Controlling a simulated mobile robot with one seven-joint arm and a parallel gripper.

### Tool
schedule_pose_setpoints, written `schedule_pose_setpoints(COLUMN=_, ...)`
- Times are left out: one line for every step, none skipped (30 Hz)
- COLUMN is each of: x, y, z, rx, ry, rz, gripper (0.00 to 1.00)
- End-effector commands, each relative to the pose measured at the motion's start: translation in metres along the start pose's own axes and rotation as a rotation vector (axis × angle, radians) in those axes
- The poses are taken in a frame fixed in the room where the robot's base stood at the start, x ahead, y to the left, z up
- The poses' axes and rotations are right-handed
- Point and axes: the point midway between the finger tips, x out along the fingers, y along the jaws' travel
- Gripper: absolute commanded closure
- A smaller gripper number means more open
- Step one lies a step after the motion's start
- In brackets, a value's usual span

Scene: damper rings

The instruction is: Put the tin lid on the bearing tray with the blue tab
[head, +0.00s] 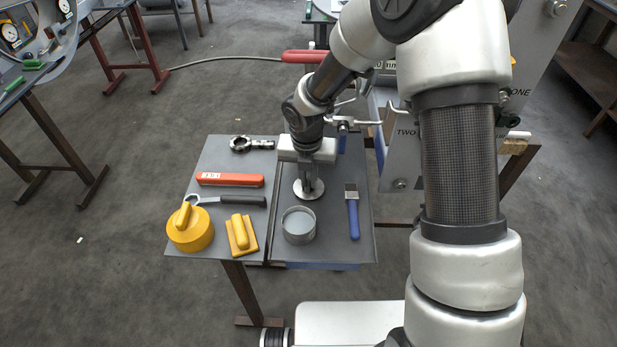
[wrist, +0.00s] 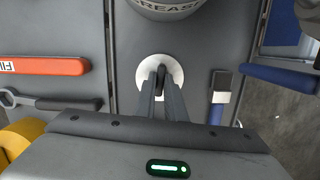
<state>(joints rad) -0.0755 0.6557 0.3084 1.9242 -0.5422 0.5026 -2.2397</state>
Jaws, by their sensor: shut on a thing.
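The tin lid (head: 308,190) is a round pale metal disc with an upright grip in its middle. It also shows in the wrist view (wrist: 174,66). My gripper (head: 309,181) points down and is shut on the lid's grip (wrist: 161,76). The lid is over the right-hand grey tray surface (head: 335,235), low down; I cannot tell whether it touches. An open grey tin (head: 298,226) stands just in front of it. A small blue piece (head: 342,144) shows beside my arm at the far part of that surface; I cannot tell whether it is the tab.
A blue-handled brush (head: 352,212) lies right of the lid. On the left-hand tray (head: 215,160) are a red bar (head: 230,180), a dark-handled tool (head: 235,201) and two yellow things (head: 190,230). A tin marked GREASE (wrist: 166,6) stands beyond the lid. A machine panel (head: 400,165) rises behind right.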

Motion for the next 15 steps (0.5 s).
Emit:
schedule_pose_setpoints(x=0.0013, y=0.0000, z=-0.0002, rx=0.000, ry=0.000, rz=0.000, gripper=1.00)
schedule_pose_setpoints(x=0.0018, y=0.0000, z=-0.0003, rx=0.000, ry=0.000, rz=0.000, gripper=1.00)
schedule_pose_setpoints(x=0.0024, y=0.0001, z=-0.0004, rx=0.000, ry=0.000, rz=0.000, gripper=1.00)
schedule_pose_setpoints(x=0.0028, y=0.0001, z=-0.0005, rx=0.000, ry=0.000, rz=0.000, gripper=1.00)
schedule_pose_setpoints(x=0.0033, y=0.0000, z=-0.0005, rx=0.000, ry=0.000, rz=0.000, gripper=1.00)
schedule_pose_setpoints(x=0.0039, y=0.0001, z=-0.0006, rx=0.000, ry=0.000, rz=0.000, gripper=1.00)
schedule_pose_setpoints(x=0.0038, y=0.0001, z=-0.0006, rx=0.000, ry=0.000, rz=0.000, gripper=0.88)
schedule_pose_setpoints(x=0.0034, y=0.0001, z=-0.0005, rx=0.000, ry=0.000, rz=0.000, gripper=0.83)
schedule_pose_setpoints(x=0.0034, y=0.0001, z=-0.0005, rx=0.000, ry=0.000, rz=0.000, gripper=0.76)
schedule_pose_setpoints(x=0.0034, y=0.0001, z=-0.0005, rx=0.000, ry=0.000, rz=0.000, gripper=0.71)
schedule_pose_setpoints(x=0.0034, y=0.0000, z=-0.0005, rx=0.000, ry=0.000, rz=0.000, gripper=0.68)
schedule_pose_setpoints(x=0.0034, y=0.0000, z=-0.0005, rx=0.000, ry=0.000, rz=0.000, gripper=0.68)
schedule_pose_setpoints(x=0.0034, y=0.0000, z=-0.0005, rx=0.000, ry=0.000, rz=0.000, gripper=0.68)
schedule_pose_setpoints(x=0.0034, y=0.0000, z=-0.0005, rx=0.000, ry=0.000, rz=0.000, gripper=0.68)
schedule_pose_setpoints(x=0.0034, y=0.0000, z=-0.0005, rx=0.000, ry=0.000, rz=0.000, gripper=0.68)
